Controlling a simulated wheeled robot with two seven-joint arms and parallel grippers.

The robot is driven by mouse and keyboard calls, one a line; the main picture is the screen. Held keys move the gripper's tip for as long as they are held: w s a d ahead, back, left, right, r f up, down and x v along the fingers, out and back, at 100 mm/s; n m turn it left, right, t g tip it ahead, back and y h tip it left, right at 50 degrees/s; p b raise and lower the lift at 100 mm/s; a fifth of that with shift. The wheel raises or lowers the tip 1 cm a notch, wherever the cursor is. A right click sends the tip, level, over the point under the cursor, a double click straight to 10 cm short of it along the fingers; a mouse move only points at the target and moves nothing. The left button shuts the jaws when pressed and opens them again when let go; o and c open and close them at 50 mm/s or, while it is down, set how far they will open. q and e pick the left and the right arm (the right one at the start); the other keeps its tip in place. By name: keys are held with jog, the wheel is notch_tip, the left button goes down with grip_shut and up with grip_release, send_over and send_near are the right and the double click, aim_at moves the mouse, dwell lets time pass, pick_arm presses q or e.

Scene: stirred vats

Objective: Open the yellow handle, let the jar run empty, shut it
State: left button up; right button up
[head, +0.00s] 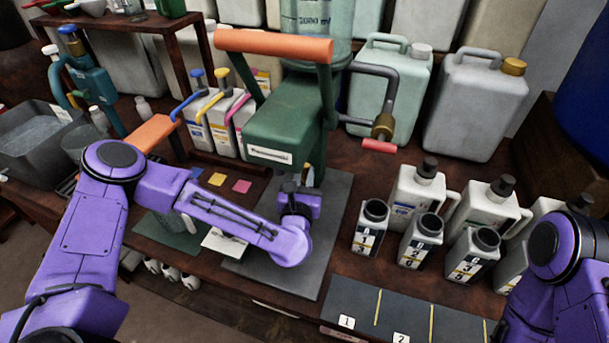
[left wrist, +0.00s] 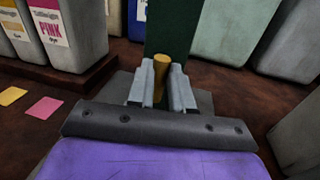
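The yellow handle (left wrist: 161,72) stands upright in front of the green body in the left wrist view. The fingers of my left gripper (left wrist: 161,94) are on either side of it and look closed against it. In the head view my left gripper (head: 302,182) is below the front of the green machine (head: 290,125), and the handle is mostly hidden there. The clear jar (head: 318,18) sits on top of the machine, cut off by the top edge; its level is not clear. My right arm shows at the lower right, its gripper out of view.
An orange bar (head: 273,45) and a crank with a red grip (head: 378,146) stick out from the machine. Numbered bottles (head: 420,240) stand to the right, large canisters (head: 475,100) behind. A grey tub (head: 40,135) is at the left. A dark numbered mat (head: 400,318) is bare.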

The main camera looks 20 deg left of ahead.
pick_arm(q)
grip_shut()
jog(key=shift+d+f+m+b, duration=0.1)
jog(key=shift+f+m+b, duration=0.2)
jog(key=shift+m+b, duration=0.7)
jog(key=shift+r, duration=0.2)
jog(key=o, duration=0.7)
grip_release()
jog(key=shift+s, duration=0.15)
